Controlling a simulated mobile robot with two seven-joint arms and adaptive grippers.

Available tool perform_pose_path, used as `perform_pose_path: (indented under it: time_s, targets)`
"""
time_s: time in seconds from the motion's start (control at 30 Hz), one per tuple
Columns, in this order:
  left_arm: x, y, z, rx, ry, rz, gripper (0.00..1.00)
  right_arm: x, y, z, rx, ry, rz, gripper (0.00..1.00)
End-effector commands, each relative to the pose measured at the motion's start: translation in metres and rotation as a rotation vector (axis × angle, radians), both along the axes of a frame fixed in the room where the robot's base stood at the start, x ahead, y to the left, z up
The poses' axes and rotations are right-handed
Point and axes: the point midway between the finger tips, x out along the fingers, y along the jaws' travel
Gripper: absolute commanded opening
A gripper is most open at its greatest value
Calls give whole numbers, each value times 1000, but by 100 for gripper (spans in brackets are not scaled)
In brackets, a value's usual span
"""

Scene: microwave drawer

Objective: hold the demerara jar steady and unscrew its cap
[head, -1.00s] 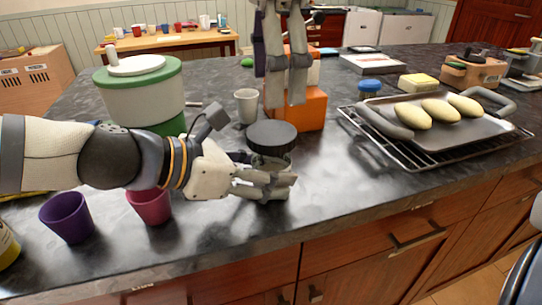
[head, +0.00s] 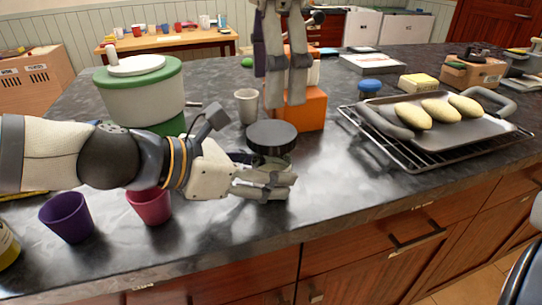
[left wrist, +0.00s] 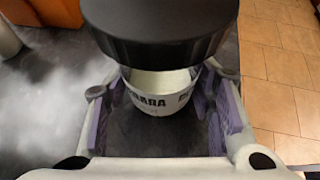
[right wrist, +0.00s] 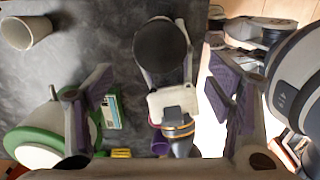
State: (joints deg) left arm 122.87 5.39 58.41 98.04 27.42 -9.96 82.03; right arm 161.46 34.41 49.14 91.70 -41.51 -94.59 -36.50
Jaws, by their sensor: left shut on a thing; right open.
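The demerara jar (left wrist: 158,104) has a pale body with dark lettering, partly read as "RARA" in the left wrist view. Its wide black cap (head: 271,137) sits on top and also shows in the right wrist view (right wrist: 160,45). My left gripper (head: 284,184) is shut around the jar body below the cap, hiding much of the body in the head view. The jar stands upright near the counter's front edge. My right gripper (head: 284,100) is open and empty, pointing down above and behind the cap, apart from it.
A white cup (head: 246,106) and an orange block (head: 301,110) stand behind the jar. A pink cup (head: 150,206) and a purple cup (head: 67,216) are below my left arm. A green-lidded pot (head: 140,95) is at left. A baking tray (head: 436,139) lies on a rack at right.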

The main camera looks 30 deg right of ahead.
Motion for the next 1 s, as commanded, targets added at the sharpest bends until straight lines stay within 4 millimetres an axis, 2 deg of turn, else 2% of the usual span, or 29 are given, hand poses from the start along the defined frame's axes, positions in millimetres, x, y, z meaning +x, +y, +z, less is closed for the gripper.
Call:
perform_pose_path:
  time_s: [0.57, 1.0]
  targets:
    - [0, 0, 0, 0, 0, 0, 0, 0, 0, -4, 1, 2, -1, 74]
    - [0, 0, 0, 0, 0, 0, 0, 0, 0, -66, -2, 0, 0, 74]
